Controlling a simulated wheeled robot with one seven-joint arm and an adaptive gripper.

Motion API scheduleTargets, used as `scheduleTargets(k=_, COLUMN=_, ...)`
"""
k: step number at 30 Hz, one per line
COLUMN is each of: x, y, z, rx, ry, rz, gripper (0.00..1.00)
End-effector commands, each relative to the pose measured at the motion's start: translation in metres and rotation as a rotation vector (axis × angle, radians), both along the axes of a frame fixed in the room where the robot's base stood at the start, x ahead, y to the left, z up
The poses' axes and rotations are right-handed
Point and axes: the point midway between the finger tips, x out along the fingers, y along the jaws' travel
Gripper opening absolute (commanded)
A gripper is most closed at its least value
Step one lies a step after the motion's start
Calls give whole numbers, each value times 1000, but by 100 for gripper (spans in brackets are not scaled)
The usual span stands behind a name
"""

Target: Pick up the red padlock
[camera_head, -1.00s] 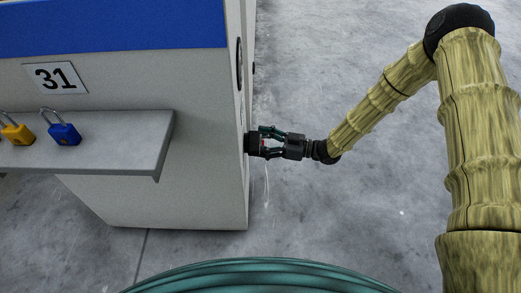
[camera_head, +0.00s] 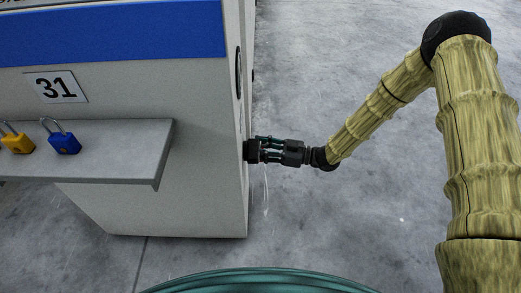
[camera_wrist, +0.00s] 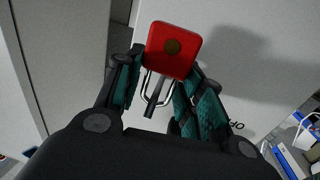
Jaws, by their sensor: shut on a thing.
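My gripper (camera_wrist: 164,72) is shut on the padlock, one finger on each side. In the head view my gripper (camera_head: 263,150) is at the right side face of the grey cabinet (camera_head: 205,190), by a dark fitting (camera_head: 250,150). I cannot make out the red padlock there.
A grey shelf (camera_head: 90,160) juts from the cabinet front at left, under a "31" label (camera_head: 56,87). A blue padlock (camera_head: 64,143) and a yellow padlock (camera_head: 17,144) stand on it. Open concrete floor (camera_head: 330,210) lies right of the cabinet.

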Motion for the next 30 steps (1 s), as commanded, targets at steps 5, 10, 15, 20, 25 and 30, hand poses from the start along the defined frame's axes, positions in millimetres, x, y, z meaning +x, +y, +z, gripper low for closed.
scheduleTargets(k=5, x=0, y=-4, z=17, rx=-1, ry=0, rz=-2, gripper=8)
scheduleTargets(k=10, x=-8, y=-43, z=17, rx=-1, ry=0, rz=-2, gripper=8)
scheduleTargets(k=15, x=-17, y=-86, z=17, rx=-1, ry=0, rz=-2, gripper=8)
scheduleTargets(k=20, x=-24, y=-123, z=15, rx=-1, ry=0, rz=-2, gripper=8)
scheduleTargets(k=25, x=-30, y=-152, z=15, rx=0, ry=0, rz=-1, gripper=8)
scheduleTargets(k=30, x=-34, y=-170, z=13, rx=0, ry=-1, rz=0, gripper=8)
